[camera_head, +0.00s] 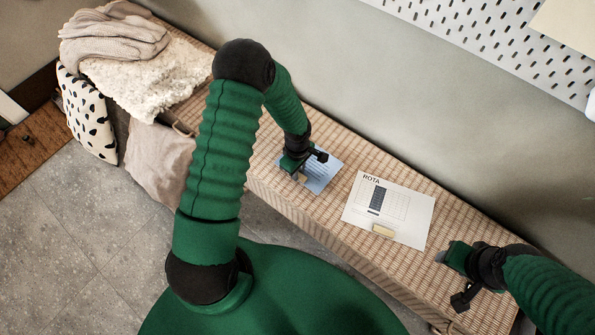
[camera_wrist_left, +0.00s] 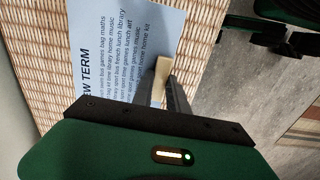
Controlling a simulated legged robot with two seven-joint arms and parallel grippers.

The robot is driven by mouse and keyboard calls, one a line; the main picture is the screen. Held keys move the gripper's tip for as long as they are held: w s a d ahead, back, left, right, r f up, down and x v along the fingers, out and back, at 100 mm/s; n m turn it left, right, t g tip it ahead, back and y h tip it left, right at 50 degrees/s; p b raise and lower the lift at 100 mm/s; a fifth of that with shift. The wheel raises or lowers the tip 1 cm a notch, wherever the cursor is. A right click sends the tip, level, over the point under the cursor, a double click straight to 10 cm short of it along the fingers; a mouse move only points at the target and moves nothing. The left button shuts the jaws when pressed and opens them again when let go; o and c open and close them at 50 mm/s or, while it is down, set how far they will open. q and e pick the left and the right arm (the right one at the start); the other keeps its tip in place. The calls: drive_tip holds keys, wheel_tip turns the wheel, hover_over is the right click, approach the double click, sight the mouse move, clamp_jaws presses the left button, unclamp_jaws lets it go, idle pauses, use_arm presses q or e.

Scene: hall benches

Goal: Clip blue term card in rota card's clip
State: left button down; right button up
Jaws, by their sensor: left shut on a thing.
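The blue term card (camera_head: 321,176) lies on the woven bench, left of the rota card. Its printed text shows in the left wrist view (camera_wrist_left: 120,45). My left gripper (camera_head: 299,177) is over the card's near left part. In the left wrist view its fingers (camera_wrist_left: 165,88) are shut on a pale wooden piece (camera_wrist_left: 161,72) at the card's edge.
The woven bench (camera_head: 345,235) runs along the wall, with bare room between the two cards. A fleece and folded knitwear (camera_head: 115,38) lie at its far left end. A spotted cushion (camera_head: 88,115) stands there. A pegboard (camera_head: 480,35) is on the wall.

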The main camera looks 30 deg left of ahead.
use_arm(q)
drive_tip(key=shift+r+p, duration=2)
drive_tip(key=shift+r, duration=0.6)
drive_tip(key=shift+f, duration=0.1)
drive_tip(key=d+r+m+p, duration=0.2)
drive_tip(key=r+m+p, duration=0.3)
drive_tip(key=r, duration=0.6)
drive_tip(key=s+d+r+m+p, duration=0.1)
drive_tip(key=d+r+m+p, duration=0.2)
drive_tip(key=r, duration=0.8)
drive_tip(key=d+r+m+p, duration=0.2)
drive_tip(key=r+m+p, duration=0.6)
drive_tip(key=r, duration=0.4)
drive_tip(key=shift+s+d+m, duration=0.15)
drive_tip(key=shift+d+m, duration=0.15)
drive_tip(key=shift+m, duration=0.1)
